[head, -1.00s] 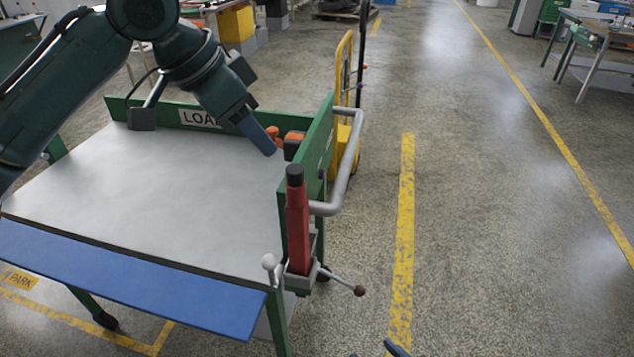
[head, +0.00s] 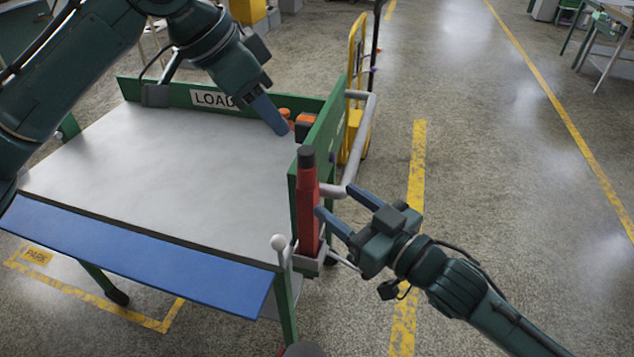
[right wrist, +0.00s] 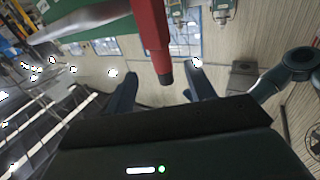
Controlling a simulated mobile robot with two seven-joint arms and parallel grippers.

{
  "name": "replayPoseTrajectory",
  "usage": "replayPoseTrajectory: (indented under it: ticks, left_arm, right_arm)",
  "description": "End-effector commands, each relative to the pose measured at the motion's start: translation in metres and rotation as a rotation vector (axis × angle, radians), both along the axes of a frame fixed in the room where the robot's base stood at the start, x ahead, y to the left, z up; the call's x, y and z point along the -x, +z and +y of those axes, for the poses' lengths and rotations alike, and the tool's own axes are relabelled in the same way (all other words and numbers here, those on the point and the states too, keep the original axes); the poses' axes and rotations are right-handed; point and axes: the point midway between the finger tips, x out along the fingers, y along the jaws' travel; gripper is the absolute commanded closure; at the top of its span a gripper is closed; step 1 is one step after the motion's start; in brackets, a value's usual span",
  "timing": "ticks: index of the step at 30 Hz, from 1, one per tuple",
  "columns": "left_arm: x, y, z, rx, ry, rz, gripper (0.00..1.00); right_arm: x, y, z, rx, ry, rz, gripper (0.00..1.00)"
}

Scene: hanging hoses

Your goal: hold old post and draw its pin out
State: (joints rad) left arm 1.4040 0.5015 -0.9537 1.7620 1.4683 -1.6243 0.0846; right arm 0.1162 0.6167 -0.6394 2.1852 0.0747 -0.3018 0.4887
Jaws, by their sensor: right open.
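The old post is a red upright post (head: 307,205) with a black top, standing in a grey bracket (head: 312,262) at the cart's near right corner. It also shows in the right wrist view (right wrist: 152,35), its dark end between the fingers. My right gripper (head: 337,200) is open, its blue fingers pointing at the post from the right; one fingertip is close to it, contact unclear. A pale ball-topped handle (head: 279,243) stands left of the bracket; I cannot tell whether it is the pin. My left gripper (head: 282,127) is over the cart's far right corner; its opening is unclear.
The cart has a grey top (head: 170,170), a green right wall (head: 322,135) and a tubular handle (head: 362,150). Orange-and-black items (head: 303,127) sit at its far right corner. A yellow trolley (head: 355,90) stands behind.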

Motion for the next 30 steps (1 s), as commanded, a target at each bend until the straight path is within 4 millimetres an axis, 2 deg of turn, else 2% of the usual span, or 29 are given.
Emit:
replayPoseTrajectory:
  ticks: [9,15,21,30]
  left_arm:
    - [0.000,0.000,0.000,0.000,0.000,0.000,0.64]
    - [0.000,0.000,0.000,0.000,0.000,0.000,0.64]
    - [0.000,0.000,0.000,0.000,0.000,0.000,0.64]
    - [0.000,0.000,0.000,0.000,0.000,0.000,0.64]
  right_arm:
    - [-0.048,0.001,0.042,0.000,-0.001,-0.004,0.46]
    - [-0.071,0.000,0.061,0.000,-0.001,-0.001,0.46]
    - [-0.081,0.000,0.070,0.001,-0.002,-0.001,0.46]
    - [-0.082,0.000,0.071,0.001,-0.002,-0.001,0.46]
